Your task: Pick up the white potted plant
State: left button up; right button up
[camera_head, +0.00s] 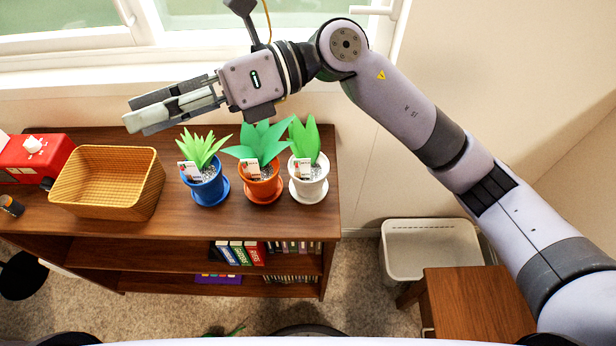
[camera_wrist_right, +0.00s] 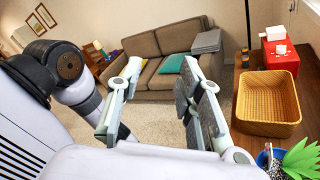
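The white potted plant is a white pot (camera_head: 309,188) on a white saucer, with broad green leaves (camera_head: 304,138) and a small white tag. It stands upright at the right end of the brown shelf top in the head view. My right gripper (camera_head: 133,113) is above the shelf's back edge, pointing left, well to the left of the white pot and apart from it. In the right wrist view its fingers (camera_wrist_right: 162,62) are spread with nothing between them. The white pot is not visible in that view. My left gripper is not in view.
Beside the white pot stand an orange pot (camera_head: 260,187) and a blue pot (camera_head: 206,188). A wicker basket (camera_head: 107,208) and red box (camera_head: 40,158) are further left on the shelf (camera_head: 240,222). A window is behind. A white bin (camera_head: 432,232) and stool (camera_head: 478,300) stand right.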

notch_tip(320, 180, down, 5)
jog(key=d+n+t+h, duration=0.1)
jog(key=n+h, duration=0.1)
jog(key=h, duration=0.2)
jog(key=t+h, duration=0.6)
jog(key=h, duration=0.6)
send_over(309, 160)
notch_tip(309, 160, down, 3)
jog(key=shift+n, duration=0.4)
notch_tip(309, 160, down, 16)
jog(key=p, duration=0.5)
jog(key=shift+s, duration=0.1)
jog(key=shift+f, duration=0.5)
grip_shut()
